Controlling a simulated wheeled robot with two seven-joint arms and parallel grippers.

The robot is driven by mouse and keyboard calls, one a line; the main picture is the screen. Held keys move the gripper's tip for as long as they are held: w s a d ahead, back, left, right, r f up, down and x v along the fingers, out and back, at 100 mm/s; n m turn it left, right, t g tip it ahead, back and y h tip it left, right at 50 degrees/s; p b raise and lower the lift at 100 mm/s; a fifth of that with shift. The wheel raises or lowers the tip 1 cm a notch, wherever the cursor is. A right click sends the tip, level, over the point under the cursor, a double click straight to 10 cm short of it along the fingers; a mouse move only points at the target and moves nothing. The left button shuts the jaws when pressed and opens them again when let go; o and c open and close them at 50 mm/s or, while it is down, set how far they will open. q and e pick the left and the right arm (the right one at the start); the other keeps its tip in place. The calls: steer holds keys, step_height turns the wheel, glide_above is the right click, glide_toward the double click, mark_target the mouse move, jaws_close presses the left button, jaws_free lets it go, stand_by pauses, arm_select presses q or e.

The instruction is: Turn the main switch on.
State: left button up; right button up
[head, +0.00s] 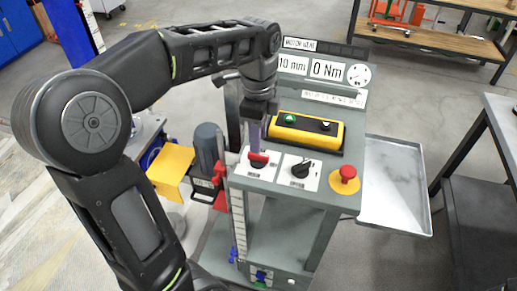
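The red-handled switch (258,159), seemingly the main switch, sits on a white plate at the left front of the grey control panel. My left gripper (259,143) points down just above and behind the red handle. From this angle I cannot tell whether its fingers touch the handle or how far apart they are. To the right, a black rotary knob (301,170) sits on another white plate. A red mushroom button (346,175) stands on a yellow base farther right. My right gripper does not show.
A yellow button box (308,132) with a green button lies behind the switches. Behind it are displays reading 10 mm and 0 Nm (327,69). A metal tray (400,200) juts out right of the panel. A grey motor (208,147) and a yellow block (171,170) stand at the left.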

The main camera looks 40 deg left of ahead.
mark_target(258, 158)
arm_select(q)
step_height(258, 158, down, 5)
steer(key=shift+f+p, duration=0.2)
steer(key=shift+p, duration=0.1)
jaws_close()
stand_by(0.5)
